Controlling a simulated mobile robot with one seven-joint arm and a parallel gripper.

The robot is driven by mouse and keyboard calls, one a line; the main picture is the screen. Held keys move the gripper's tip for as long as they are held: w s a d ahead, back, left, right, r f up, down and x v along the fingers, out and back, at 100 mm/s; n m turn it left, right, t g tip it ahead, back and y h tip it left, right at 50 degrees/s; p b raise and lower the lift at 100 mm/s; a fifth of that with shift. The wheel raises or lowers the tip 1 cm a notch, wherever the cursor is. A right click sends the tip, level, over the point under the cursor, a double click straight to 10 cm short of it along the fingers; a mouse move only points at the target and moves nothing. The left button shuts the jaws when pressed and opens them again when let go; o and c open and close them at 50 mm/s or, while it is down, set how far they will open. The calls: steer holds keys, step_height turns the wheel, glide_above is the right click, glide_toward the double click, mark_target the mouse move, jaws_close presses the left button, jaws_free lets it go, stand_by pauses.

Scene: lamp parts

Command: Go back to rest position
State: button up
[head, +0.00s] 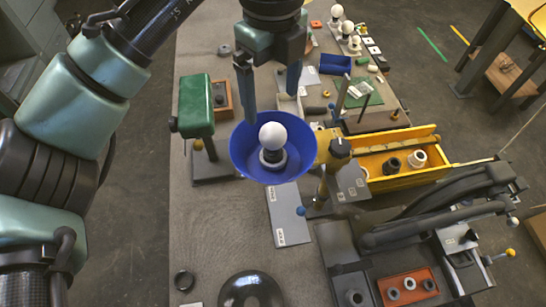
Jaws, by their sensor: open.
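My gripper (268,105) hangs at the top middle of the head view, pointing down. Its two fingers are spread and nothing shows between them. Just below the fingertips in the picture is a blue bowl-like shade (243,160), wide side up. A round white bulb (273,135) stands upright in its middle, above a pale ring and a dark collar (272,163). The fingers look clear of the bulb and shade, but the exact height gap cannot be told. What supports the shade is hidden beneath it.
A green press-like device (196,105) stands close left of the shade. A yellow tray (395,170) and a dark clamp machine (400,250) stand to the right. More bulbs (337,12) stand at the far end. The bench (215,235) is mostly bare at front left.

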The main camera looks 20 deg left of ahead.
steer(key=shift+r, duration=1.2)
steer(key=w+d+r+n+t+h+b, duration=0.15)
steer(key=w+d+r+t, duration=0.25)
steer(key=d, duration=0.4)
steer(key=w+d+r+n+t+h, duration=0.1)
steer(key=w+d+r+t+h, duration=0.25)
steer(key=d, duration=0.45)
steer(key=w+d+r+n+t+h+b, duration=0.1)
steer(key=w+d+r+n+t+h, duration=0.15)
steer(key=d+r+t, duration=0.4)
steer(key=s+r+n+t+b, duration=0.2)
steer(key=s+r+n+t, duration=0.55)
steer(key=r, duration=0.45)
steer(key=s+a+r+n+t+y, duration=0.2)
steer(key=s+a+n+t+y, duration=0.4)
steer(key=n, duration=0.4)
steer(key=shift+s+a+r+y+b, duration=0.2)
steer(key=shift+s+a+y+b, duration=0.15)
steer(key=shift+s+a+y, duration=0.55)
steer(key=shift+a, duration=0.2)
